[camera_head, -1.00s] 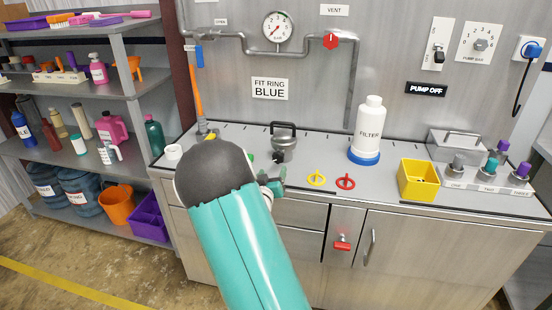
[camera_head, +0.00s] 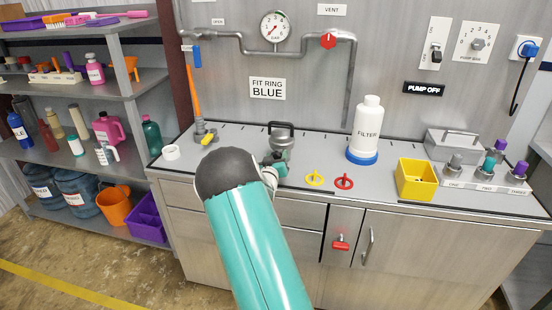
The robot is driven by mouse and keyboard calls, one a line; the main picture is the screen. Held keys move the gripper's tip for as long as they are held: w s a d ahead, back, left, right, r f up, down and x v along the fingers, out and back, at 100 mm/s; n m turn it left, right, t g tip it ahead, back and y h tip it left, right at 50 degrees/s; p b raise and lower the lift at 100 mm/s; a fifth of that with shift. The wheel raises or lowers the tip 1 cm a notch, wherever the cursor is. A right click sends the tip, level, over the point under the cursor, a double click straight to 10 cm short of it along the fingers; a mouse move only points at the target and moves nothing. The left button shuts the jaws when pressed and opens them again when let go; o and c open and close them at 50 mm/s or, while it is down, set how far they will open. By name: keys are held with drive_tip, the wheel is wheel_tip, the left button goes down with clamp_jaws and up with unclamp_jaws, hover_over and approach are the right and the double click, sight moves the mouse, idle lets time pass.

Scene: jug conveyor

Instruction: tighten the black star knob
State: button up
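I cannot clearly make out a black star knob. A grey metal housing with a dark handle (camera_head: 282,132) stands on the bench top, left of the middle. My gripper (camera_head: 277,163) is just in front of this housing and overlaps its lower front edge in the picture. Its fingers are small and partly hidden by my arm, so I cannot tell if they are open or touching anything.
A yellow ring (camera_head: 314,179) and a red ring (camera_head: 344,182) lie right of my gripper. A white filter bottle (camera_head: 366,128) on a blue base stands behind them. A yellow bin (camera_head: 416,179) is further right. A white roll (camera_head: 171,152) lies at the left bench end.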

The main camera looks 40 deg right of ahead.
drive_tip(key=c, duration=0.6)
drive_tip(key=shift+m, duration=0.4)
drive_tip(key=m, duration=0.5)
drive_tip(key=shift+s+d, duration=0.1)
drive_tip(key=m, duration=0.5)
drive_tip(key=shift+f+m, duration=0.1)
drive_tip(key=shift+m, duration=0.3)
drive_tip(key=m, duration=1.2)
drive_tip(key=shift+f, duration=0.15)
